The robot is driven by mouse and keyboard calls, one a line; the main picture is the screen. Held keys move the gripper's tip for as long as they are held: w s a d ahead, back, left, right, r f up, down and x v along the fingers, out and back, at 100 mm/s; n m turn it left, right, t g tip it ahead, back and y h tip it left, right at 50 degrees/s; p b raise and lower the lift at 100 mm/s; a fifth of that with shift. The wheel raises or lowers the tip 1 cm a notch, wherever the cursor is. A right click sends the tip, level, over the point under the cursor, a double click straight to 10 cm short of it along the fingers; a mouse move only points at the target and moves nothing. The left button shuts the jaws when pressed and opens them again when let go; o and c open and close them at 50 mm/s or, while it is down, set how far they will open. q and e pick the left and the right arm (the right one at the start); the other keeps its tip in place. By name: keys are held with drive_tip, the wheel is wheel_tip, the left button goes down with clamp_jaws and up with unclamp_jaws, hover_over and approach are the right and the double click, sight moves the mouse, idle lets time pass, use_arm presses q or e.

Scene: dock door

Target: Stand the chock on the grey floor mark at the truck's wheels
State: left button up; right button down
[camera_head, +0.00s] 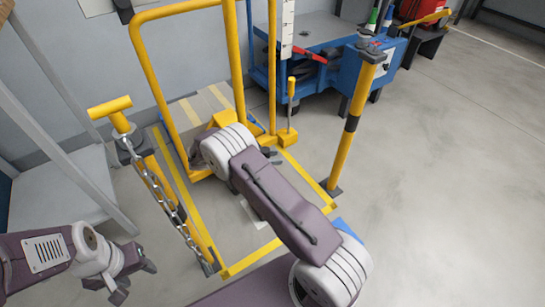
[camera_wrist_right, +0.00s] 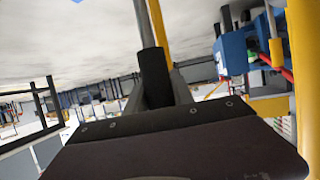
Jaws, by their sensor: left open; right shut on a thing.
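A yellow block with an upright rod handle (camera_head: 288,137), which looks like the chock, is just right of my right wrist. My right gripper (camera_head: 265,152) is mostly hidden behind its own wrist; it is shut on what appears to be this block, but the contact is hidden. My left gripper (camera_head: 132,281) is open and empty at the lower left. A pale patch (camera_head: 257,215) shows partly under my right arm; I cannot tell if it is the grey mark. The truck's wheels are not clearly identifiable.
A yellow tube frame (camera_head: 140,55) stands by the wall. A yellow post with a black band (camera_head: 343,150) stands right of my arm. A chain (camera_head: 158,190) hangs from a yellow-topped post at left. A blue cart (camera_head: 370,75) is behind. Floor on the right is clear.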

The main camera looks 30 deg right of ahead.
drive_tip(key=shift+f, duration=0.85)
use_arm(q)
drive_tip(key=shift+f, duration=0.7)
use_arm(e)
drive_tip(key=c, duration=1.1)
unclamp_jaws()
use_arm(q)
drive_tip(key=shift+r, duration=0.1)
use_arm(e)
drive_tip(key=shift+r, duration=0.15)
use_arm(q)
wheel_tip(320, 180, up, 4)
drive_tip(key=p, duration=0.3)
drive_tip(key=shift+f, duration=0.2)
use_arm(e)
drive_tip(key=v, duration=0.7)
drive_tip(key=shift+a, duration=0.3)
use_arm(q)
drive_tip(key=shift+r+p, duration=0.1)
drive_tip(key=shift+p, duration=0.2)
use_arm(e)
drive_tip(key=shift+r, duration=0.15)
